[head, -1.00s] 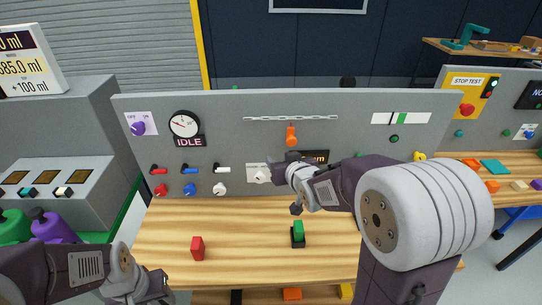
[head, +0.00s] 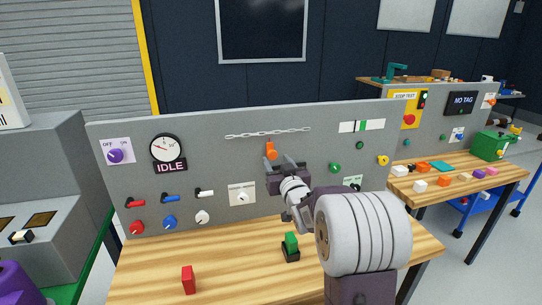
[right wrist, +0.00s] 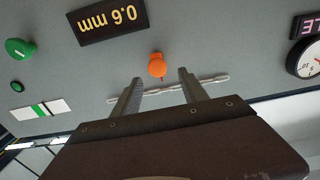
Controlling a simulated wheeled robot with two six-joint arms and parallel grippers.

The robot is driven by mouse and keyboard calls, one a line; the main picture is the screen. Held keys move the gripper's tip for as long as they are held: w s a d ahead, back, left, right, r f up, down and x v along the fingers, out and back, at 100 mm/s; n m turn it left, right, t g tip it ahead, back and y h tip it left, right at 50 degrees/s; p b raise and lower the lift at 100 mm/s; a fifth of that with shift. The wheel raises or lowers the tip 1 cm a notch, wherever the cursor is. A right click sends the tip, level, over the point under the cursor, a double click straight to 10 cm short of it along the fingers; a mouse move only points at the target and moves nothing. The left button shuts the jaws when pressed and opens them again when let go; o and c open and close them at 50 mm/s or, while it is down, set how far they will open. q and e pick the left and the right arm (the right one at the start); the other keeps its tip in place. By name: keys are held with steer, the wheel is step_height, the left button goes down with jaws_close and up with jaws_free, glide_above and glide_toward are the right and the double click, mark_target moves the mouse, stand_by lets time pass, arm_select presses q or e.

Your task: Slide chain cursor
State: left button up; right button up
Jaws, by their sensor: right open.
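The orange cursor (head: 270,150) sits on the grey panel just below a pale horizontal chain (head: 268,132), near the chain's middle. In the upside-down right wrist view the cursor (right wrist: 157,65) is between the lines of my two fingers and slightly past their tips, with the chain (right wrist: 168,90) behind the fingers. My right gripper (head: 285,164) is open and empty, close to the cursor. I cannot tell whether a finger touches it. A dark display (right wrist: 110,20) reads "0.6 mm"; in the head view my right arm hides it. My left gripper is out of view.
The panel (head: 110,190) carries a dial marked IDLE (head: 167,148), levers and coloured knobs. A white strip with a green mark (head: 362,126) is right of the chain.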

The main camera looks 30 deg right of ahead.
mark_target(273, 155)
steer(key=x, duration=0.5)
steer(key=shift+w+d+f+p, duration=0.2)
steer(key=shift+w+d+p, duration=0.05)
steer(key=shift+d+p, duration=0.05)
steer(key=shift+w+r, duration=0.1)
steer(key=shift+w, duration=0.3)
jaws_close()
stand_by(0.6)
